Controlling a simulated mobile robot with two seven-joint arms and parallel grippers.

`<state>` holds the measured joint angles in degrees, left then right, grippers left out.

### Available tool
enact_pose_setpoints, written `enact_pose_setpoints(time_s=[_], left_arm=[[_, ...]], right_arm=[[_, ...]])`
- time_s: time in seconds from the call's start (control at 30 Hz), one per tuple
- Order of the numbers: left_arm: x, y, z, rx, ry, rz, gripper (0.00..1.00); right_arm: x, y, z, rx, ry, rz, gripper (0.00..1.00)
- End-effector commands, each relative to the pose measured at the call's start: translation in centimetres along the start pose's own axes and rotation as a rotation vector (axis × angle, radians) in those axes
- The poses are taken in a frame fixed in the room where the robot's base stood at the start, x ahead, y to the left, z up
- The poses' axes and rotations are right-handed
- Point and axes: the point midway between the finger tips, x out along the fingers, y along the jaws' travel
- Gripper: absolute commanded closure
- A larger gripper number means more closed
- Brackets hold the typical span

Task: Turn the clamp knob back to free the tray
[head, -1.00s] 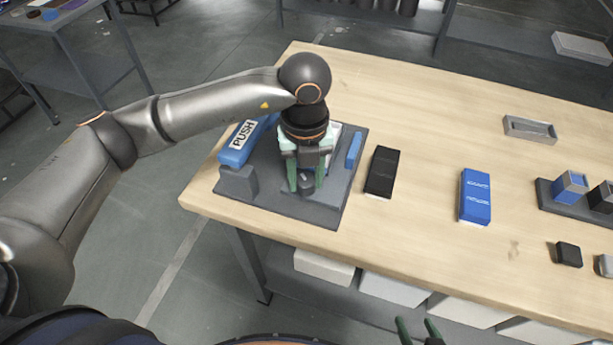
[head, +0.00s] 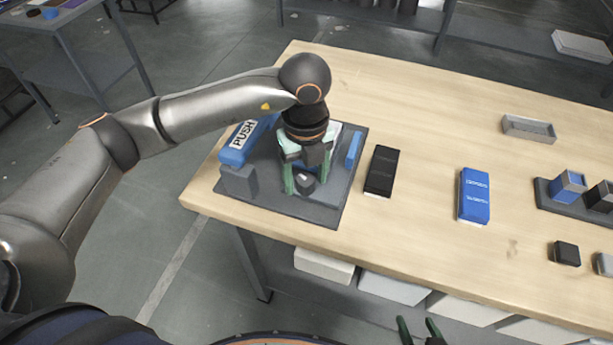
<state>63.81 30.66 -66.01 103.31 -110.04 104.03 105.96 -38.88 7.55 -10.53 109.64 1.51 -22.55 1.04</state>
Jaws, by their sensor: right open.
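A dark clamp knob (head: 304,184) with a light mark on top sits at the front of a grey fixture base (head: 325,214) on the table. My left gripper (head: 307,182) points down over it, with one green finger on each side of the knob. The fingers are spread, and a gap shows beside the knob. A light-coloured piece (head: 336,130) behind the gripper may be the tray; the gripper and wrist hide most of it. My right gripper (head: 420,332) is open and empty at the bottom edge, in front of the table.
A black box (head: 382,170) and a blue box (head: 474,195) lie to the right. A grey holder (head: 529,129) sits farther back. Wood between them is clear.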

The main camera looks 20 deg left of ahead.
Motion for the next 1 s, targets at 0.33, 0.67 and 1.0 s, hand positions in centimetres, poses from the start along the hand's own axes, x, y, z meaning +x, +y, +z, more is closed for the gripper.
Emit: enact_pose_setpoints(time_s=[0.33, 0.67, 1.0], left_arm=[[-0.8, 0.0, 0.0, 0.0, -0.001, -0.001, 0.32], [-3.9, 0.0, 0.0, 0.001, 0.0, -0.001, 0.32], [-6.8, 0.0, 0.0, 0.001, 0.0, -0.001, 0.32]], right_arm=[[-0.4, 0.0, -0.4, 0.0, -0.002, 0.0, 0.32], [-1.8, -0.1, -1.9, 0.0, -0.002, 0.0, 0.32], [-3.1, -0.3, -3.4, 0.0, -0.002, -0.001, 0.32]])
